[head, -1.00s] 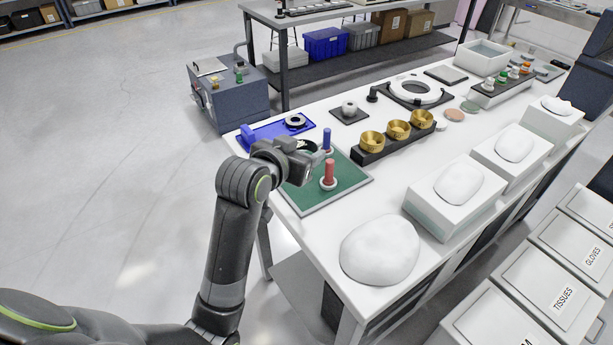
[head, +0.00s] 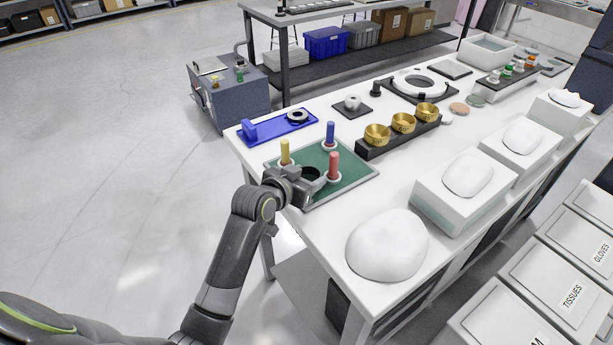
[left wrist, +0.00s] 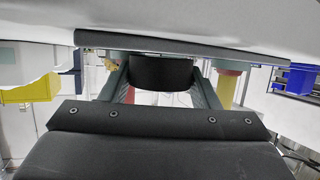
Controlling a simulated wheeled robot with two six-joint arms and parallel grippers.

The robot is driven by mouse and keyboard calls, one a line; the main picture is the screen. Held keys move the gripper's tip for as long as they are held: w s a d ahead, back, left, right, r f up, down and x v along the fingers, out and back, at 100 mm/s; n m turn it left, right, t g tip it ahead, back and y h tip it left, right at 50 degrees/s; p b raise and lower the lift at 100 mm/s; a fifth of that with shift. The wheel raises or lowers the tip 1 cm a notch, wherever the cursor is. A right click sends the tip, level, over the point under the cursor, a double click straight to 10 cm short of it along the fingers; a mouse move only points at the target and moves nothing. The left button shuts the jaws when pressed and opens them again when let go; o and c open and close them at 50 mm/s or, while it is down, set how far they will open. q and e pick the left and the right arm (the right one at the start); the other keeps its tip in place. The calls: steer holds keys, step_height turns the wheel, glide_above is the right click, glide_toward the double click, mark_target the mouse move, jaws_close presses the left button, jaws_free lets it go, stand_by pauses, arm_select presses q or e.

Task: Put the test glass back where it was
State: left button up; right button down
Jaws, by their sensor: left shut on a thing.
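My left gripper (head: 308,178) is at the front left part of a green tray (head: 345,185) in the head view. It is shut on a dark round piece (head: 311,173), which may be the test glass. The piece shows as a black cylinder (left wrist: 162,72) between the fingers in the left wrist view. The tray carries a yellow peg (head: 285,152), a blue peg (head: 330,134) and a red peg (head: 334,167) on pale round bases. The red peg stands just right of the fingers. I cannot tell whether the held piece touches the tray. My right gripper is not in view.
A blue tray (head: 270,131) with a dark ring (head: 297,116) lies behind the green tray. A white dome (head: 388,245) sits near the front edge. White boxes with pale lumps line the right side.

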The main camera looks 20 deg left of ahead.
arm_select(q)
steer(key=shift+f, duration=0.15)
steer(key=o, duration=1.1)
